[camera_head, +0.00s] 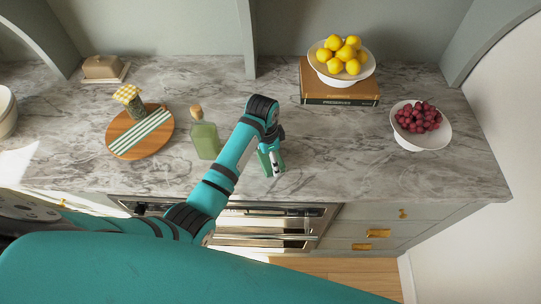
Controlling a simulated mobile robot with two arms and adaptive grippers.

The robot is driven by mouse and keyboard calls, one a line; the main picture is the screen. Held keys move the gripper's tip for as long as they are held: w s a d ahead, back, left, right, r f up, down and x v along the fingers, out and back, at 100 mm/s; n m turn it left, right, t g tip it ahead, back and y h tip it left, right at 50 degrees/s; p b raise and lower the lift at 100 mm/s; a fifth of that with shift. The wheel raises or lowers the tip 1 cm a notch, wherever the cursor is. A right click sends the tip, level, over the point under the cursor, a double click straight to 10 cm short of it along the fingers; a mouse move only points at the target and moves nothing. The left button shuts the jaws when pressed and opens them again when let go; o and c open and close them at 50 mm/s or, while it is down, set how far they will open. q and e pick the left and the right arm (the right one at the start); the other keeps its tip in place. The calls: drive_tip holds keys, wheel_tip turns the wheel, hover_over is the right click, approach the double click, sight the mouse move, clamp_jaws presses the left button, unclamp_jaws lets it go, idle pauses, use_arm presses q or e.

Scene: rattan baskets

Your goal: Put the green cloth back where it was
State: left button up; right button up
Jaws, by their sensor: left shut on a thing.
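My left gripper (275,163) is shut over the marble counter, near its front edge and right of the glass bottle. A small green piece (264,162) shows at its fingers; it looks like the green cloth, mostly hidden by the gripper. I cannot tell whether it touches the counter. A green-and-white striped cloth (140,133) lies flat on a round wooden board (161,143) at the left. My right gripper is not in view.
A green glass bottle (205,138) stands between the board and my arm. A jar (129,98) stands by the board. A lemon bowl (341,80) sits on books (340,97); a grape bowl (420,141) is at right. The counter (335,150) is clear right of my gripper.

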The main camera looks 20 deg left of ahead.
use_arm(q)
drive_tip(key=o, duration=1)
drive_tip(key=shift+f, duration=0.1)
